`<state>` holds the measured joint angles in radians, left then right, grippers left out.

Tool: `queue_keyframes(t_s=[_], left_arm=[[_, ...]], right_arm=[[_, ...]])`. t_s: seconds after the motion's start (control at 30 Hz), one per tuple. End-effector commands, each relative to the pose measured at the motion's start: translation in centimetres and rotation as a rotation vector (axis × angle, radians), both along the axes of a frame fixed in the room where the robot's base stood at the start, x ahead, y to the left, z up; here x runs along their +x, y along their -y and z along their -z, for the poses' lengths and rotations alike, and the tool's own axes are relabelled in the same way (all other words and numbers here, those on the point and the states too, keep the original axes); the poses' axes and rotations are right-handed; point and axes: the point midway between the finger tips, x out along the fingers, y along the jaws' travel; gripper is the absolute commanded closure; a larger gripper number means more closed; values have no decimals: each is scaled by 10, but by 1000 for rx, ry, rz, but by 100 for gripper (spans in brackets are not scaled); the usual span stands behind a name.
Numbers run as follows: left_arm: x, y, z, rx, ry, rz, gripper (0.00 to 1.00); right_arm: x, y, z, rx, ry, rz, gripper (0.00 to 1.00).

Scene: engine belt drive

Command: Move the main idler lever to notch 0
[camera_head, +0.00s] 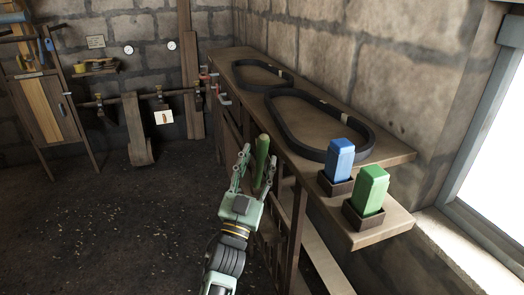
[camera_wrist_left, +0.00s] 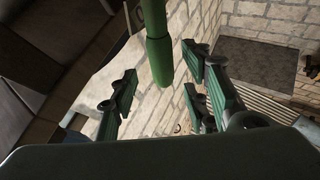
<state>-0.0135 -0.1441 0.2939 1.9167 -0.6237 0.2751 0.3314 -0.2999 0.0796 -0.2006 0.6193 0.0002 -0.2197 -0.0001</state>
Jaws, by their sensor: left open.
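A green lever handle (camera_head: 262,152) stands nearly upright at the front edge of the wooden bench. The lower part of the lever is hidden behind the gripper. My right gripper is not in view.
The bench (camera_head: 398,152) carries two black belt loops, a near one (camera_head: 275,110) and a far one (camera_head: 235,75). A blue block (camera_head: 340,158) and a green block (camera_head: 371,188) stand in dark holders at its near end. A red handle (camera_head: 222,97) is at the far end. Open floor lies left.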

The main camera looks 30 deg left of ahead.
Motion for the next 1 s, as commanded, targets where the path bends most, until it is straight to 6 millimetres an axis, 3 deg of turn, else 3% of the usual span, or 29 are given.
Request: queue_keyframes(t_s=[0.23,0.83,1.0], left_arm=[[-22,4,14,-1,-1,-1,57],[-24,3,16,-6,-12,-4,57],[-25,-6,42,-65,-150,-40,57]], right_arm=[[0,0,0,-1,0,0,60],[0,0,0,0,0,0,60],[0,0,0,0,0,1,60]])
